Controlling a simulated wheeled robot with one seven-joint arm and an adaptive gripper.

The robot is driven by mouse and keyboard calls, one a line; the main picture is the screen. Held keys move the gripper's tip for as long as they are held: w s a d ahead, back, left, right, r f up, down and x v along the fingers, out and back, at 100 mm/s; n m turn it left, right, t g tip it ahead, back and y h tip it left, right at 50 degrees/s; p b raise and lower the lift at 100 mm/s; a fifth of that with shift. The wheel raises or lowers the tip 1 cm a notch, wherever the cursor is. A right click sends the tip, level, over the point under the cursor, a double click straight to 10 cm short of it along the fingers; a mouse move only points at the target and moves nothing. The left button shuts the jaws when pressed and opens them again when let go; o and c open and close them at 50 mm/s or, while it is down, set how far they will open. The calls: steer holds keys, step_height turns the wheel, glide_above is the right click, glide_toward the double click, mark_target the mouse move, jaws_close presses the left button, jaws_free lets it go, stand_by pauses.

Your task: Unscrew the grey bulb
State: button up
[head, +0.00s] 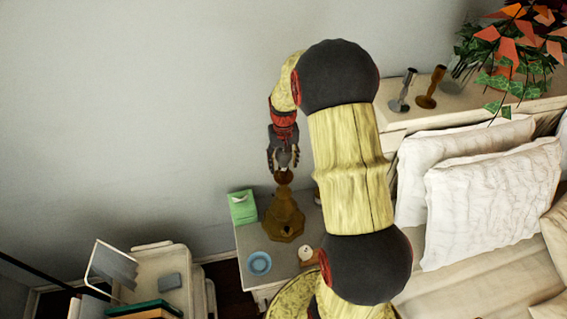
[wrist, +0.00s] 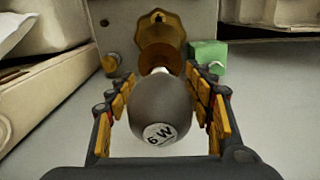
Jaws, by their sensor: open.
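The grey bulb (wrist: 160,108) sits in the brass-brown lamp base (wrist: 158,22), with a "6 W" label facing the wrist camera. My gripper (wrist: 160,120) is open, with one finger on each side of the bulb. Whether either finger touches it is hard to tell. In the head view my gripper (head: 284,158) points down over the lamp base (head: 284,220), which stands on the nightstand (head: 247,240). The bulb is small there and mostly hidden between the fingers.
A green box (head: 242,207), a blue dish (head: 259,263) and a small white clock (head: 306,253) stand around the lamp. The wall is behind. White pillows (head: 480,200) lie on the bed to the right. A cart with books (head: 150,309) is at lower left.

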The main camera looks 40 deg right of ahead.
steer(key=m, duration=0.6)
steer(key=shift+m, duration=0.3)
steer(key=m, duration=0.7)
steer(key=shift+b, duration=0.3)
steer(key=m, duration=0.6)
steer(key=shift+m, duration=0.3)
steer(key=m, duration=0.6)
steer(key=shift+c, duration=1.2)
steer(key=c, duration=0.7)
steer(key=shift+c, duration=0.5)
steer(key=shift+n, duration=1.6)
